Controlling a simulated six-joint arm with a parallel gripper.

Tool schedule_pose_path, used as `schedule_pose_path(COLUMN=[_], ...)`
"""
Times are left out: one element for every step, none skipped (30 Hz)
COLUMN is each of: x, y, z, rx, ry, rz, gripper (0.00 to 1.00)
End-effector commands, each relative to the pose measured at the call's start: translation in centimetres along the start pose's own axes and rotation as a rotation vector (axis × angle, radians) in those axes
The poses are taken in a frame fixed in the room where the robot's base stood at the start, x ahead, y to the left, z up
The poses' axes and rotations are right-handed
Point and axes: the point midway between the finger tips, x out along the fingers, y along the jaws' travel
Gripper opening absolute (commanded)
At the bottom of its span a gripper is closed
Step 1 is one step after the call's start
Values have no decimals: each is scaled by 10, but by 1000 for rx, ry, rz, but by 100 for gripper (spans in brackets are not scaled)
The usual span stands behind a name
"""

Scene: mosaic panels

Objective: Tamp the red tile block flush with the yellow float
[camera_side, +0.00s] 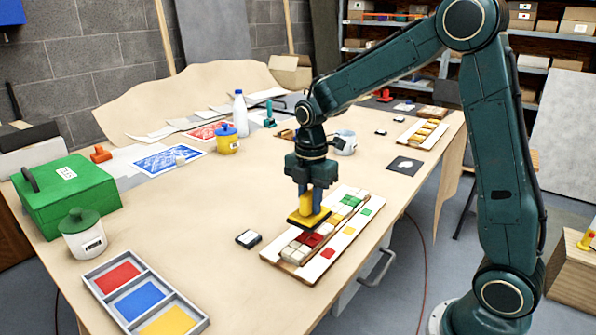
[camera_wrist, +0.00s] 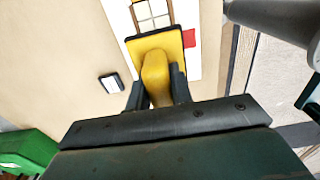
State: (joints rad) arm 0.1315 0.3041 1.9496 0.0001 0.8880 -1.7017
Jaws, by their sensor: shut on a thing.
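My gripper (camera_side: 312,192) is shut on the upright handle of the yellow float (camera_side: 306,217), whose flat plate has a dark underside. In the wrist view, the fingers grip the float's handle (camera_wrist: 155,72). The red tile block (camera_side: 309,240) sits among pale tiles in the mosaic panel (camera_side: 271,258), just in front of the float in the side view. In the wrist view, a red patch (camera_wrist: 189,38) shows beside the plate's right edge. The float is over the panel; I cannot tell whether it touches any tile. Tiles under the plate are hidden.
A three-part tray (camera_side: 100,289) with red, blue and yellow sections is at the front left. A green box (camera_side: 68,194) and a lidded white jar (camera_side: 83,234) stand behind it. Bare tabletop lies between tray and panel.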

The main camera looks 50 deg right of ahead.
Motion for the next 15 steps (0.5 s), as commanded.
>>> schedule_pose_path(x=[4, 7, 10, 12, 15, 18, 20, 23, 26, 28, 30, 32, 34, 36, 37], y=[0, 0, 0, -1, -1, 0, 0, 0, 0, 0, 0, 0, 0, 0, 0], z=[0, 0, 0, 0, 0, 0, 0, 0, 0, 0, 0, 0, 0, 0, 0], rx=[0, 0, 0, 0, 0, 0, 0, 0, 0, 0, 0, 0, 0, 0, 0], ry=[0, 0, 0, 0, 0, 0, 0, 0, 0, 0, 0, 0, 0, 0, 0], rz=[-1, -1, -2, -3, -2, -2, -2, -2, -2, -1, -2, -2, -2, -1, -1], gripper=[4, 4, 4, 4, 4, 4, 4, 4, 4, 4, 4, 4, 4, 4, 4])
